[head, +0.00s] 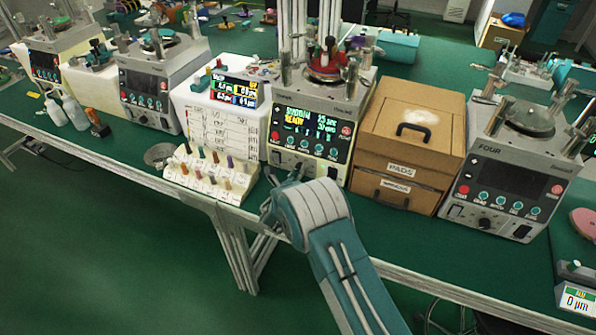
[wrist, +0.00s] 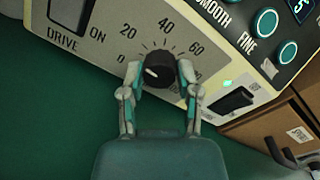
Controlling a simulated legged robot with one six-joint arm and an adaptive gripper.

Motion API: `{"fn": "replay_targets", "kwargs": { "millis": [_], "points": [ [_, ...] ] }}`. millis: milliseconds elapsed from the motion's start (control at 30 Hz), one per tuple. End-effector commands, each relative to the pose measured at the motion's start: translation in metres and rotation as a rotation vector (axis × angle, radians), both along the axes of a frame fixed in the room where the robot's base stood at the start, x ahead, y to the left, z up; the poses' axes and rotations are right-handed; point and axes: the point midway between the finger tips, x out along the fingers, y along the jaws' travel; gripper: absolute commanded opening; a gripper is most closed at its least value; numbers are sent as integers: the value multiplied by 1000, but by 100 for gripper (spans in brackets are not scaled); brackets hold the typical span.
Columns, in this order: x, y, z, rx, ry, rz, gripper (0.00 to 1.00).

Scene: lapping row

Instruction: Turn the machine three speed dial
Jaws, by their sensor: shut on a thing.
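The machine with the lit screen (head: 311,122) stands mid-bench in the head view, between the white display unit and the wooden pad drawers. Its speed dial (wrist: 159,70) is a black round knob with a white pointer mark, in the wrist view's centre. A printed scale from 0 past 60 surrounds it. My gripper (wrist: 160,77) has one finger on each side of the knob and is shut on it. The pointer mark faces left, toward the low end of the scale.
The DRIVE switch (wrist: 72,14) is left of the dial, and a black rocker (wrist: 232,104) is to its right. The wooden drawers (head: 408,140) stand right of the machine. A peg rack (head: 210,176) is to its left. Machine FOUR (head: 510,165) stands farther right.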

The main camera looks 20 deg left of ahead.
Motion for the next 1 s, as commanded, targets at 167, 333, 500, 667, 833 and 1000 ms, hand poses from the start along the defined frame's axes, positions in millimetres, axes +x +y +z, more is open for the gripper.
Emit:
{"fn": "replay_targets", "kwargs": {
  "millis": [167, 333, 500, 667, 833, 1000],
  "points": [
    [-1, 0, -4, 64, 2, 3, 0],
    [-1, 1, -5, 183, -5, 3, 0],
    [-1, 1, -5, 337, -17, 4, 0],
    [-1, 1, -5, 489, -28, 4, 0],
    [-2, 2, -6, 649, -39, 5, 0],
    [-2, 2, -6, 810, -52, 4, 0]
  ]
}}
